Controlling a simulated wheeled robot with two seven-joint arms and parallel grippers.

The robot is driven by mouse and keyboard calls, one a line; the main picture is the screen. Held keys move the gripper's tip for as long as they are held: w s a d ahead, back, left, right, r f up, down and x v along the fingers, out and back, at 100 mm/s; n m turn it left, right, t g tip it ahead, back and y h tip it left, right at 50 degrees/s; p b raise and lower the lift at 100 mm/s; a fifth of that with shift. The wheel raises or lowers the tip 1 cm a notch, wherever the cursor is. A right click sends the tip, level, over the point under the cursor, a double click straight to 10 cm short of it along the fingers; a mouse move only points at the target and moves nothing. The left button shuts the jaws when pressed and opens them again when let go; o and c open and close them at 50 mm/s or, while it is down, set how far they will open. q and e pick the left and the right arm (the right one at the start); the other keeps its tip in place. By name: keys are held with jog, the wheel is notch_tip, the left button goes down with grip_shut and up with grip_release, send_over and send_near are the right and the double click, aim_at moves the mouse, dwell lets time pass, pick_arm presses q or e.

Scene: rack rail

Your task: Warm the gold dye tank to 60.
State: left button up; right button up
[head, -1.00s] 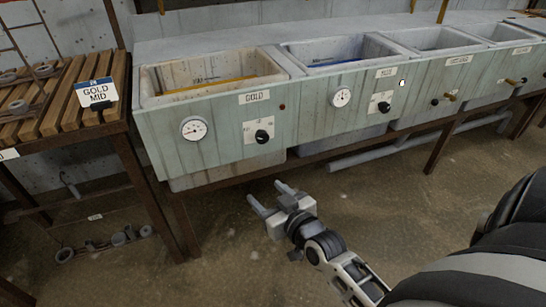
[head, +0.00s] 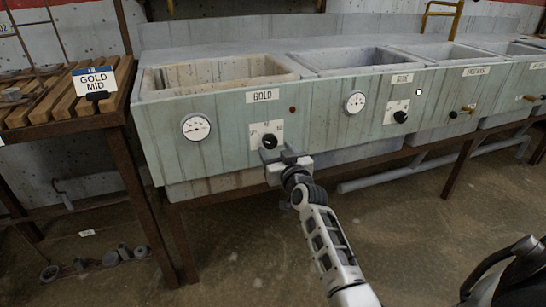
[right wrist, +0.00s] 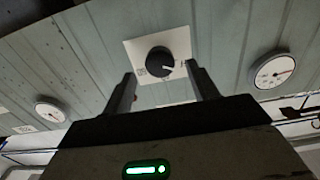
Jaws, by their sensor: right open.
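The gold dye tank (head: 150,145) is the leftmost basin, with a GOLD label (head: 263,96) on its grey-green front. Its round white gauge (head: 196,127) is left of the label; its numbers are too small to read. The tank's black knob (head: 270,141) sits on a white plate and also shows in the right wrist view (right wrist: 159,61). My right gripper (head: 277,153) is open and empty just below the knob. In the right wrist view its two fingers (right wrist: 164,88) point toward the knob, one to each side and apart from it. My left gripper is not in view.
A small dark red lamp (head: 292,109) is right of the GOLD label. The neighbouring basin has its own gauge (head: 355,102) and knob (head: 400,117). A slatted wooden rack (head: 50,108) with a GOLD MID sign (head: 95,78) stands left. The floor in front is open.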

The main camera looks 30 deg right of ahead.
aim_at(269, 140)
jog(key=shift+b+x, duration=0.55)
jog(key=shift+x, duration=0.6)
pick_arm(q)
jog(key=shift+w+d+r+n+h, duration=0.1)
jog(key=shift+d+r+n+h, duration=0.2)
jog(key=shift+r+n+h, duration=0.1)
pick_arm(e)
jog(key=shift+w, duration=0.35)
jog(key=shift+c, duration=0.3)
jog(key=c, duration=0.9)
jog(key=shift+c, duration=0.2)
